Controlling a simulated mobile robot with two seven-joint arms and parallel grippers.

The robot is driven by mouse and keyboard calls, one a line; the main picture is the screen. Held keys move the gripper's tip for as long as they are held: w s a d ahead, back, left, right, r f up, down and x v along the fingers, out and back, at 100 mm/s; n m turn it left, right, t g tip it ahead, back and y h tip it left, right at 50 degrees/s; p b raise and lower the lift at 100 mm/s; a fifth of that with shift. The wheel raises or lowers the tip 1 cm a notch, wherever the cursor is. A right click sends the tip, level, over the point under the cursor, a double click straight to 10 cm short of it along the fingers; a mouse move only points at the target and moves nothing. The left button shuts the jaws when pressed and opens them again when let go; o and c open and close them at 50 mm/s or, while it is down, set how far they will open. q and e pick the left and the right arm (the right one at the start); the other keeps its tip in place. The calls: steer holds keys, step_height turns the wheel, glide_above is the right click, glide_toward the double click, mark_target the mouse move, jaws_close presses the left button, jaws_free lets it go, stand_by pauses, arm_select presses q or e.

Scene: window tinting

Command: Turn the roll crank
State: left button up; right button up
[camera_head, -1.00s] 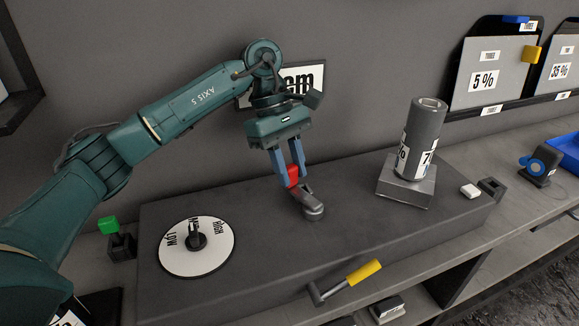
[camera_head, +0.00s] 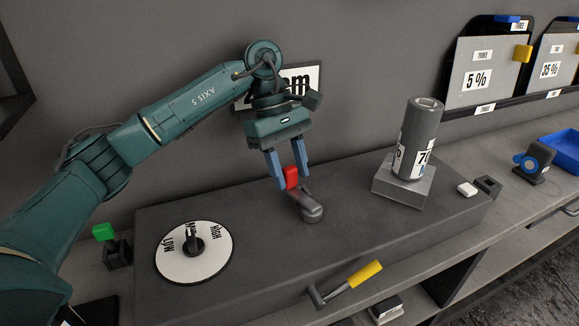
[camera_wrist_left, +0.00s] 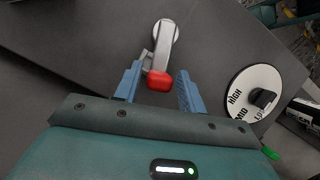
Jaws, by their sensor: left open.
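A crank with a yellow grip (camera_head: 365,273) sticks out from the front of the long dark grey box (camera_head: 360,222). A grey lever (camera_head: 311,208) with a red tip (camera_head: 291,177) stands on the box top. My left gripper (camera_head: 293,183) is open, with its blue fingers on either side of the red tip. In the left wrist view the red tip (camera_wrist_left: 159,80) lies between the parted fingers, with a gap on each side. A grey roll (camera_head: 421,130) stands upright on a block on the box. The right gripper is not in view.
A white dial (camera_head: 174,262) marked LOW and HIGH lies on the box at left, with a green-topped switch (camera_head: 104,232) beside it. A white button (camera_head: 467,189) is at the box's right end. A blue tray (camera_head: 560,150) is at far right.

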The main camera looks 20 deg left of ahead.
arm_select(q)
steer(key=shift+o, duration=0.8)
step_height(320, 180, up, 10)
steer(key=shift+r, duration=0.1)
stand_by(0.6)
